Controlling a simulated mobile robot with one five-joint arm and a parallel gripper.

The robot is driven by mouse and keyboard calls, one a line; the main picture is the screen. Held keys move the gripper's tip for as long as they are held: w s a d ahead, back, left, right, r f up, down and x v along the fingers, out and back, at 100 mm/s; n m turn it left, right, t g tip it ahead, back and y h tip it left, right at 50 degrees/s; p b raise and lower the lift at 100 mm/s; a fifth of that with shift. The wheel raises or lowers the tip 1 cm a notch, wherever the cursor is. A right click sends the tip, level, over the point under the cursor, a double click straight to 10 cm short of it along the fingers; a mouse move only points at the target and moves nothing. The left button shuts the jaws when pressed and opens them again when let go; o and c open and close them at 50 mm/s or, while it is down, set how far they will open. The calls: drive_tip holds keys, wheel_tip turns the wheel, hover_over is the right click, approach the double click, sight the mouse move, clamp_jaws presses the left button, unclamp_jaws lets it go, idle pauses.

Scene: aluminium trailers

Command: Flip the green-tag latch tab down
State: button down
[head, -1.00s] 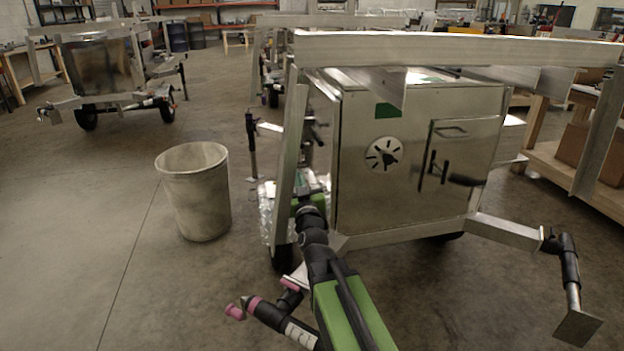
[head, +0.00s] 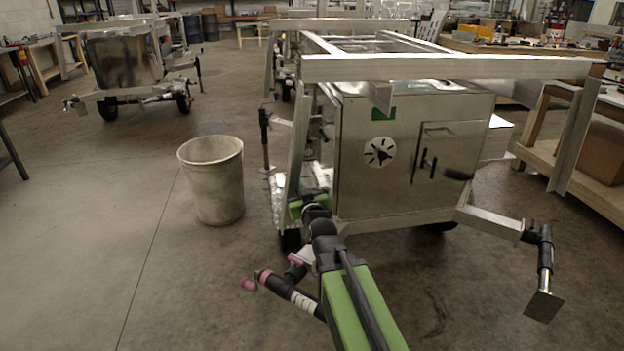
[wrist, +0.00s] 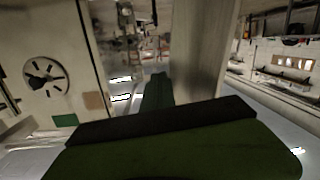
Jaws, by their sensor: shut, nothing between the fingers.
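A metal box (head: 405,155) on a trailer faces me in the head view. Its front bears a green tag (head: 384,113), a round vent disc (head: 379,152) and a dark door handle (head: 425,163). The green tag also shows in the wrist view (wrist: 65,121), beside a brown square. I cannot pick out a latch tab for certain. My gripper (head: 312,200) is at the left side of the box, by the upright bar, partly hidden by my arm. In the wrist view its green part (wrist: 157,92) points away from the camera, shut and empty. I cannot tell whether it touches anything.
A metal rail (head: 450,67) crosses above the box, and a slanted upright (head: 297,140) stands at its left. A jack leg (head: 545,270) sticks out at lower right. A grey bin (head: 212,180) stands left.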

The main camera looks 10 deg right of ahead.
drive_tip(key=s+d+r+m+g+p, duration=0.1)
drive_tip(key=s+r+g+p, duration=0.7)
drive_tip(key=p, duration=1.2)
drive_tip(key=s+d+r+m+g+h+p, duration=0.1)
drive_tip(key=s+d+r+g+p, duration=0.2)
drive_tip(key=s+r+g+p, duration=0.5)
drive_tip(key=s+r+p, duration=0.5)
drive_tip(key=s+p, duration=0.4)
drive_tip(key=p, duration=0.4)
drive_tip(key=shift+s+d+r+g, duration=0.15)
drive_tip(key=shift+d+r+g, duration=0.15)
drive_tip(key=shift+d+r, duration=0.1)
